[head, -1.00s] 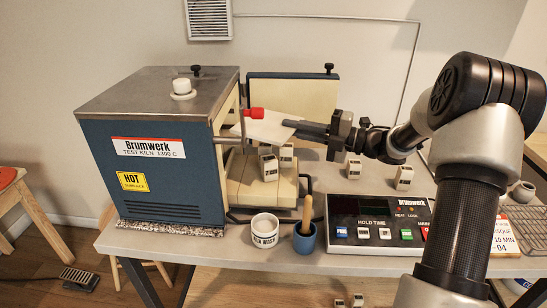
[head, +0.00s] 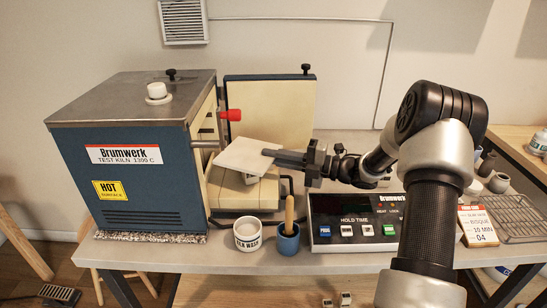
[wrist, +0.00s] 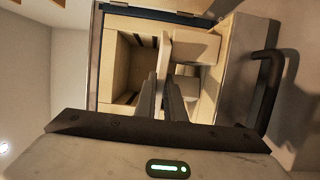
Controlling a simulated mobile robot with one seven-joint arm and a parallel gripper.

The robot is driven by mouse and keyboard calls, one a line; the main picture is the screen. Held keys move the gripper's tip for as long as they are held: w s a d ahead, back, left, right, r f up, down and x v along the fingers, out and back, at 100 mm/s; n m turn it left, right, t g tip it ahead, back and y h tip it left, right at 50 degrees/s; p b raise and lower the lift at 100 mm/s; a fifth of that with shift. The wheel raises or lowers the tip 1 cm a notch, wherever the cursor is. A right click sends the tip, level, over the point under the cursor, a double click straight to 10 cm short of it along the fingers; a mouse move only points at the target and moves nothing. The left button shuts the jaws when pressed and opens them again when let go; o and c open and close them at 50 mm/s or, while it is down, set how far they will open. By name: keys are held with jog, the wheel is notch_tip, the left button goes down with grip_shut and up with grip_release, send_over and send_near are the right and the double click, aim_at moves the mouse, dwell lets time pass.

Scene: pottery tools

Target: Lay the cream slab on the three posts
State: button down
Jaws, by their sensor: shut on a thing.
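The cream slab (head: 240,153) is a thin flat plate, held roughly level in the head view. My gripper (head: 272,154) is shut on its right edge. The slab is over the cream block (head: 228,194) in front of the kiln opening. One small pale post (head: 250,179) shows partly below the slab; any other posts there are hidden by it. I cannot tell whether slab and post touch. In the wrist view the slab (wrist: 165,50) shows edge-on between my fingers (wrist: 160,95), with pale blocky shapes close to its right.
The blue kiln (head: 130,170) stands close at the left, its cream-lined door (head: 270,112) behind the slab. A white jar (head: 247,234), a blue cup (head: 287,240) and the control box (head: 350,222) stand in front. A wire rack (head: 515,220) lies at the right.

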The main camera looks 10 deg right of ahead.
jog(key=c, duration=1.8)
grip_release()
jog(key=shift+f, duration=0.1)
jog(key=shift+c, duration=0.2)
jog(key=shift+r+p, duration=0.3)
jog(key=v, duration=1.2)
jog(key=shift+f, duration=0.1)
